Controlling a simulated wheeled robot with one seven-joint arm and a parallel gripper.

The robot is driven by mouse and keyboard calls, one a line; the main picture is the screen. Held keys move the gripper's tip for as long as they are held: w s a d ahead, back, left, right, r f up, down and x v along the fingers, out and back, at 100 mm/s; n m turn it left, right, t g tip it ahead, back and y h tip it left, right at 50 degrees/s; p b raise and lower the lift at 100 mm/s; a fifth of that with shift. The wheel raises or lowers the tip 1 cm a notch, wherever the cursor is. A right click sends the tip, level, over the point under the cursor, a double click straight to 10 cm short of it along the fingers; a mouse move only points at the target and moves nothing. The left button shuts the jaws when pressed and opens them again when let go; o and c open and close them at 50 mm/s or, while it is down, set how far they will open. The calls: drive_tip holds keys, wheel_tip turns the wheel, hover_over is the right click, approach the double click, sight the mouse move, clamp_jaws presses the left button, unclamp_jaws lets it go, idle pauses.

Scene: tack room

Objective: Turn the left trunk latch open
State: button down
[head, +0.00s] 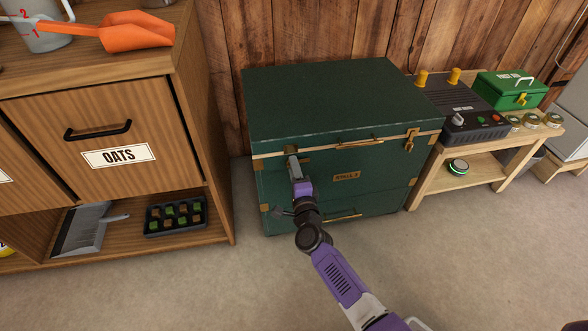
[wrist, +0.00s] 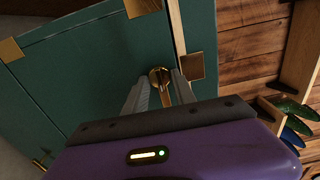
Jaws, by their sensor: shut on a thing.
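The dark green trunk (head: 320,105) with brass corners stands against the wall, its lid down. My gripper (head: 292,157) is at the upper left of its front, at the left latch, and mostly hides that latch in the head view. In the wrist view, a round brass latch piece (wrist: 159,76) sits between the two fingers of my gripper (wrist: 162,88). The fingers are shut on its turning part, which points down between them. The right latch (head: 410,140) hangs at the trunk's right front.
A wooden cabinet (head: 110,125) with an OATS drawer stands close on the left. A low wooden bench (head: 455,190) with a dark device (head: 462,110) and a green first aid box (head: 508,92) stands on the right. The floor before the trunk is clear.

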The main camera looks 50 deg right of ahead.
drive_tip(key=c, duration=1)
unclamp_jaws()
drive_tip(key=shift+c, duration=0.2)
drive_tip(key=p+v, duration=0.2)
drive_tip(key=v, duration=0.5)
drive_tip(key=shift+s+a+p, duration=0.25)
drive_tip(key=shift+s+p, duration=0.05)
drive_tip(key=shift+s, duration=0.05)
